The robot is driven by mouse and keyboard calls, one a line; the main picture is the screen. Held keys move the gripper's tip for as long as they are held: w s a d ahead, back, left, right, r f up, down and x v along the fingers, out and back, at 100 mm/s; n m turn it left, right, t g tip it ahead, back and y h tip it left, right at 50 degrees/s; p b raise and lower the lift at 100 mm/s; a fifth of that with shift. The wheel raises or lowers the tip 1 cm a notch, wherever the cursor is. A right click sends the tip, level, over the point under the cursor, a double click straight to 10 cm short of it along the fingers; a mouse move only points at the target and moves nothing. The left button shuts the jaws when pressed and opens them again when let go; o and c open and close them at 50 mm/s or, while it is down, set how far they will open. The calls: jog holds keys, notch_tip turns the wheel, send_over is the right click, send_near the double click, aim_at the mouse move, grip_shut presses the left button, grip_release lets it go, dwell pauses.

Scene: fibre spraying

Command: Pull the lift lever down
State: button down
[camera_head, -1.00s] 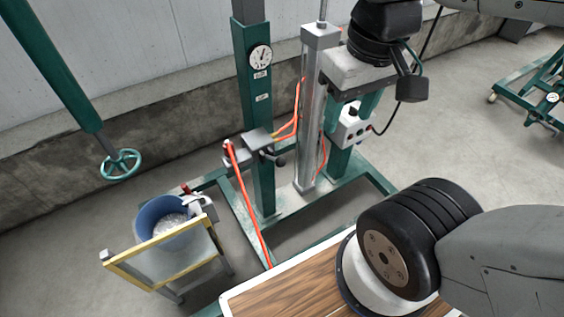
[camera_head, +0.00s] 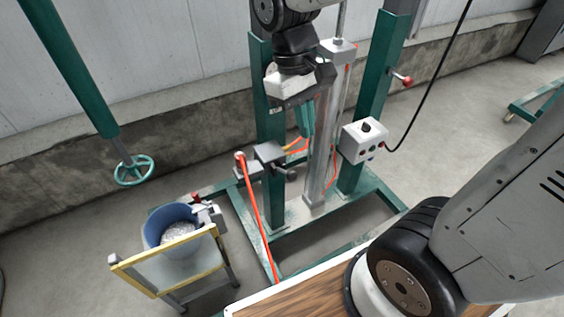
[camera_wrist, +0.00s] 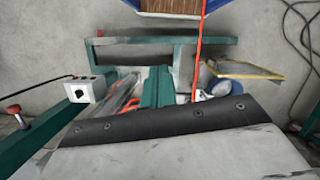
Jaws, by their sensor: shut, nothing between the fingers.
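A grey valve block (camera_head: 268,152) is fixed to the left green post, with orange hoses beside it. A short dark-knobbed lever (camera_head: 290,174) sticks out to its right and looks like the lift lever. My gripper (camera_head: 304,133) points down above the lever, apart from it, with its green fingers shut and empty. In the wrist view the gripper's fingers (camera_wrist: 157,88) show in the middle. I cannot make out the lever there; the gripper may hide it.
A white control box (camera_head: 363,140) and a red knob (camera_head: 405,81) sit on the right post. A metal cylinder column (camera_head: 320,150) stands between the posts. A blue bucket (camera_head: 168,222), a yellow-framed panel (camera_head: 170,262) and a green handwheel (camera_head: 134,170) are at left.

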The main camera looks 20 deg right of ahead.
jog(key=w+a+f+n+h, duration=0.1)
jog(key=w+a+f+n, duration=0.1)
jog(key=w+f, duration=0.2)
jog(key=w+a+f+n+h, duration=0.1)
jog(key=w+a+f+n, duration=0.2)
jog(key=w, duration=0.7)
jog(key=shift+a+f+n+g, duration=0.3)
jog(key=shift+f+g, duration=0.1)
jog(key=shift+f, duration=0.15)
send_near(287, 173)
notch_tip(287, 173, down, 5)
jog(key=d, duration=0.1)
jog(key=shift+s+d+f, duration=0.45)
jog(key=shift+s+f, duration=0.15)
jog(key=shift+s, duration=0.15)
jog(key=shift+a, duration=0.1)
